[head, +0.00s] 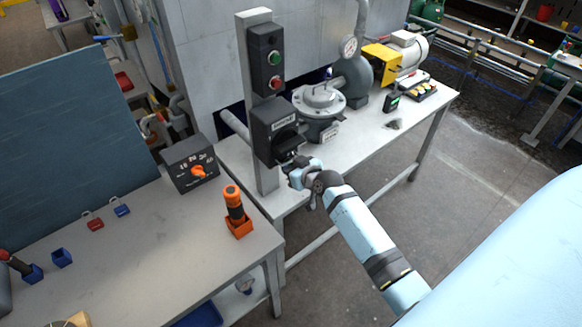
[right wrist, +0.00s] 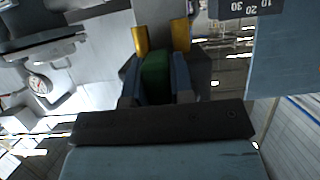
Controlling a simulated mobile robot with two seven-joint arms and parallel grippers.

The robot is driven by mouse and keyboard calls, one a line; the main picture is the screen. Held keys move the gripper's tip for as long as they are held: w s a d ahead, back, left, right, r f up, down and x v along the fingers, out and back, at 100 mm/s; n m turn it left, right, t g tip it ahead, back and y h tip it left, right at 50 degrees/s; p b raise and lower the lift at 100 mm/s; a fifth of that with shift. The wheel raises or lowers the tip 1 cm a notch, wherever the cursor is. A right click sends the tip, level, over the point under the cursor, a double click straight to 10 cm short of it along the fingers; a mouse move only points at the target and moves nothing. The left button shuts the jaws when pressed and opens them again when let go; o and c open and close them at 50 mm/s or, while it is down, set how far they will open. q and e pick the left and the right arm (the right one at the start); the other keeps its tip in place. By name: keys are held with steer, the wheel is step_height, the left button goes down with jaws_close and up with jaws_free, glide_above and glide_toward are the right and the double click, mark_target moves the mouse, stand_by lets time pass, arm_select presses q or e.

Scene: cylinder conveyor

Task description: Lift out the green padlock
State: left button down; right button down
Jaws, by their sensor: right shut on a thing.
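The green padlock (right wrist: 155,72) shows in the right wrist view as a green block between the fingers of my right gripper (right wrist: 161,42). The fingers are shut on it. In the head view my right gripper (head: 291,168) is at the lower front of a dark switch box (head: 268,140) on a grey post. The padlock is hidden there by the gripper, and I cannot tell whether its shackle is still through the box. My left gripper is not in view.
A red padlock (head: 95,223) and a blue padlock (head: 121,210) lie on the left table (head: 150,265). A dial box (head: 190,163) and an orange holder (head: 239,227) stand there too. A flanged pump (head: 320,105) stands behind the post. Floor is clear at right.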

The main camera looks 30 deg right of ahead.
steer(key=s, duration=0.7)
steer(key=shift+d, duration=0.25)
stand_by(1.0)
